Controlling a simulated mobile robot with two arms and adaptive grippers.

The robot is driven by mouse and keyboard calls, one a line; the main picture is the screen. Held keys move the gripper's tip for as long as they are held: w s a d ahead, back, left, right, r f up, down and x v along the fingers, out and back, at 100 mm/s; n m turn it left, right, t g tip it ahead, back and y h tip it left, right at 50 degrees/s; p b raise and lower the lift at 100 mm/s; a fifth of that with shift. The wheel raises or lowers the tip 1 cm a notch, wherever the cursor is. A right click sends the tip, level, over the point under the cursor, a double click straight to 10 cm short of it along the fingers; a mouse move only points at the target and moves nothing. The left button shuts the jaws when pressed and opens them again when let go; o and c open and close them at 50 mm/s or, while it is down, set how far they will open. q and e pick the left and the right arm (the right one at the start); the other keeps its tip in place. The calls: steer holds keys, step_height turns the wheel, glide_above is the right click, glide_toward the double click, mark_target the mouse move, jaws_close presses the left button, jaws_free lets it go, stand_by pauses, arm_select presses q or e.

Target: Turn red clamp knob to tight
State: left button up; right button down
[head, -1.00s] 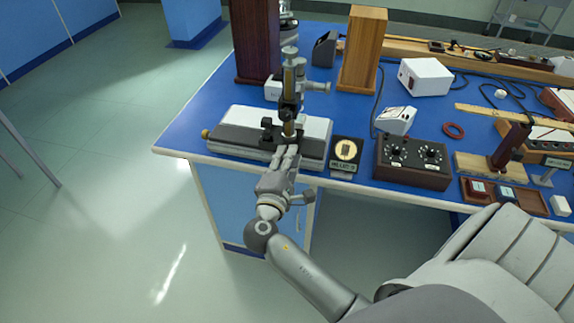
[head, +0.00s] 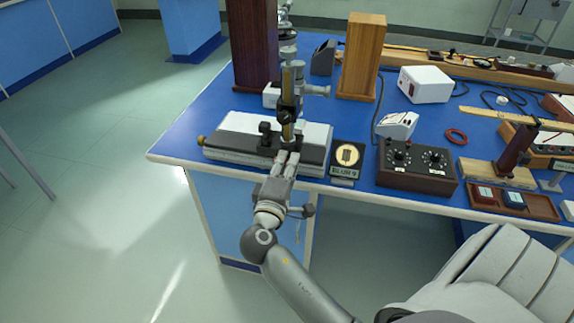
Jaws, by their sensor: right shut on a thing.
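A measuring microscope (head: 232,140) with a white and dark base and an upright brass-coloured column (head: 287,105) stands at the table's front left edge. My right gripper (head: 287,158) reaches in from the front, with its fingertips at the foot of the column, touching the instrument's front. It is shut on a small part there, which I take to be the red clamp knob. The fingers hide that part and no red shows on the instrument, so I cannot tell the knob's angle. My left gripper is out of view.
A small sign with a round cream disc (head: 347,160) stands just right of the gripper, then a brown box with two dials (head: 417,166). A dark wooden post (head: 254,45) and a lighter wooden block (head: 361,57) stand behind. Blue tabletop is clear left of the instrument.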

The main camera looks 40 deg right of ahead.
steer(key=shift+f, duration=0.1)
steer(key=c, duration=1.4)
jaws_free()
steer(key=shift+c, duration=0.2)
steer(key=shift+s+a, duration=0.1)
steer(key=v, duration=1.1)
steer(key=shift+s+a, duration=0.3)
